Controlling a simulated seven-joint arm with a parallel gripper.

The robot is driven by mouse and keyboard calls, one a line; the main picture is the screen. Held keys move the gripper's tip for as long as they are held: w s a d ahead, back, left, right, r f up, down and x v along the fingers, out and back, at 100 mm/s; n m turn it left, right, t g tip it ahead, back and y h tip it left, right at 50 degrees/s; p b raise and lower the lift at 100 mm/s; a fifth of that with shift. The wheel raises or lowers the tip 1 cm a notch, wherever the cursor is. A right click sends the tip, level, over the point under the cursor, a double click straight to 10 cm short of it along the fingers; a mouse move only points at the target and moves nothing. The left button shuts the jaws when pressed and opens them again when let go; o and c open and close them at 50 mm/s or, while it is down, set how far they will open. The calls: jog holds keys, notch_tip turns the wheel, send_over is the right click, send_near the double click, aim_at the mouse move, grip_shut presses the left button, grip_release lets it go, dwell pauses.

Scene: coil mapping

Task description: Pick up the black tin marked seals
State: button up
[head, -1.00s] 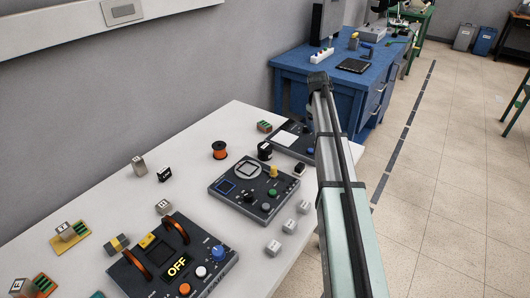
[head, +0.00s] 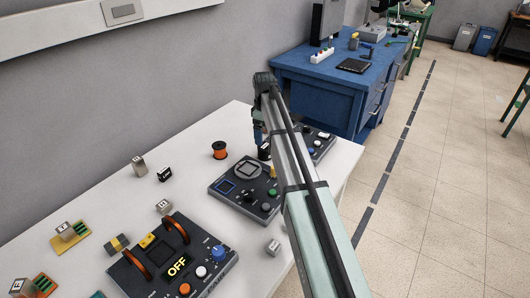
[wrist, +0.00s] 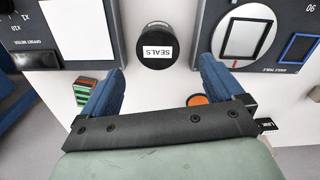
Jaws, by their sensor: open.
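The black tin marked SEALS (wrist: 156,56) shows in the wrist view as a dark round shape with a white label that reads upside down. It stands on the white bench between two dark panels, just beyond the fingertips. In the head view the tin (head: 264,152) is partly covered by my arm. My gripper (wrist: 160,68) is open and empty, with one blue finger on each side of the tin's line. In the head view my gripper (head: 258,132) is above the bench beside the tin; its exact height above the tin is hard to tell.
The angle table panel (wrist: 238,30) lies close to the right of the tin, the offset meter panel (wrist: 45,40) to its left in the wrist view. An orange spool (head: 219,150) and a striped block (wrist: 82,92) are nearby. A blue desk (head: 300,72) stands behind.

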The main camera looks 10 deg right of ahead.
aim_at(265, 146)
jog(key=shift+d+f, duration=0.2)
jog(key=shift+f, duration=3.75)
jog(key=c, duration=1.2)
